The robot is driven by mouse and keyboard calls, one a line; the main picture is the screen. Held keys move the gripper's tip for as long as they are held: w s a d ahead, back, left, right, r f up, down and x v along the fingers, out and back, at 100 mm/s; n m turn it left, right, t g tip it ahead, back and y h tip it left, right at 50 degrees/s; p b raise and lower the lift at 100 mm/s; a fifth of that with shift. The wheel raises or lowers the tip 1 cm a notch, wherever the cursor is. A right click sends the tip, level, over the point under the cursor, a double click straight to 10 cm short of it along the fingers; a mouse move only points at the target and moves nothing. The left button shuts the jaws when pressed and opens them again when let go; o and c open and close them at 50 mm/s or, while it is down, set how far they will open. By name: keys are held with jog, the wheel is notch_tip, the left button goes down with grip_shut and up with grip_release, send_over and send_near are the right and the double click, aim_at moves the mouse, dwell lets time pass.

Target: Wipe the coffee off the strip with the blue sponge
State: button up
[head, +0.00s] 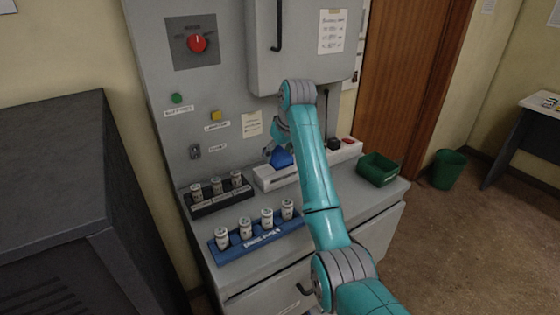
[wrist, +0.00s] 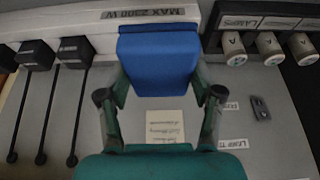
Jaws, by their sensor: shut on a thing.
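The blue sponge (head: 282,158) is held in my gripper (head: 279,147), over the white power strip (head: 267,181) on the console's worktop. In the wrist view the sponge (wrist: 158,62) fills the space between the two fingers of my gripper (wrist: 158,82). The strip (wrist: 85,17) runs behind the sponge there, with a "MAX 2300 W" label. The sponge seems at or just above the strip; I cannot tell whether it touches. I see no coffee on the visible parts of the strip; the part behind the sponge and arm is hidden.
Black plugs with cables (wrist: 75,50) sit at one end of the strip. A black rack (head: 217,202) and a blue rack (head: 260,240) hold white cylinders left of my arm. A green bin (head: 377,169) stands at the right end. The grey cabinet (head: 308,45) overhangs the strip.

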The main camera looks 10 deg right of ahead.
jog(key=shift+r, duration=1.25)
